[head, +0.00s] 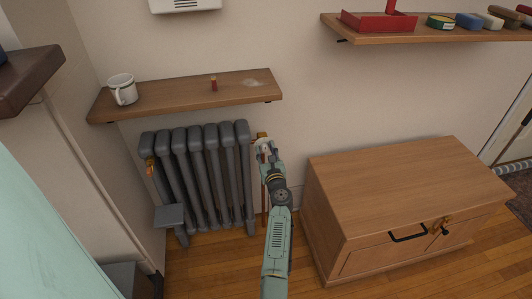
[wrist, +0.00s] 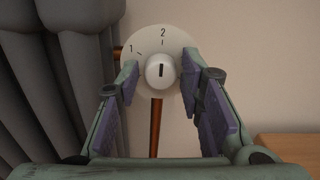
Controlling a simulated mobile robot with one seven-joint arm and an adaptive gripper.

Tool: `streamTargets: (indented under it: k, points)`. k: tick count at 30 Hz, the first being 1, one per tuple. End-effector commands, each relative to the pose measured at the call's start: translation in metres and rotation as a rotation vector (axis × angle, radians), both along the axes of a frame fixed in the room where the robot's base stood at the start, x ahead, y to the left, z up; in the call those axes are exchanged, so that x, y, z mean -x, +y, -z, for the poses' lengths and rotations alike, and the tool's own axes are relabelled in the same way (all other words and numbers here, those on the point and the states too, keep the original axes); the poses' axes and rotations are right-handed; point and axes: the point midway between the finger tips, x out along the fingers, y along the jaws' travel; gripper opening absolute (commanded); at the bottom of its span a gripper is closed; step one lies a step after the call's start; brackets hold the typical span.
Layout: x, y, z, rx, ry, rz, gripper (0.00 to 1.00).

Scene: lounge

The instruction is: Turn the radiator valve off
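The radiator valve shows in the wrist view as a round white dial (wrist: 183,38) with the marks 1 and 2. A white knob (wrist: 160,71) with a dark line stands out at its centre. The line on the knob points straight up, towards the 2. My gripper (wrist: 165,90) is open, with one finger on each side of the knob and visible gaps to both. In the head view my gripper (head: 266,150) is at the right end of the grey radiator (head: 200,175) and covers most of the valve.
A wooden cabinet (head: 400,195) stands to the right. A copper-coloured pipe (wrist: 155,125) runs down below the dial.

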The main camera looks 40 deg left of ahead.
Motion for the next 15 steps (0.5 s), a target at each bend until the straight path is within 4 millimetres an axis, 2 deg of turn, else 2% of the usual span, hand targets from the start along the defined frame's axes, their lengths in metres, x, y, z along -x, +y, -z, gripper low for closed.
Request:
streamTargets:
  k: [8,15]
  points:
    - [-0.0009,0.0004,-0.0001,0.0,0.0,0.0,0.34]
    - [-0.0008,0.0004,-0.0001,0.001,-0.001,0.0,0.18]
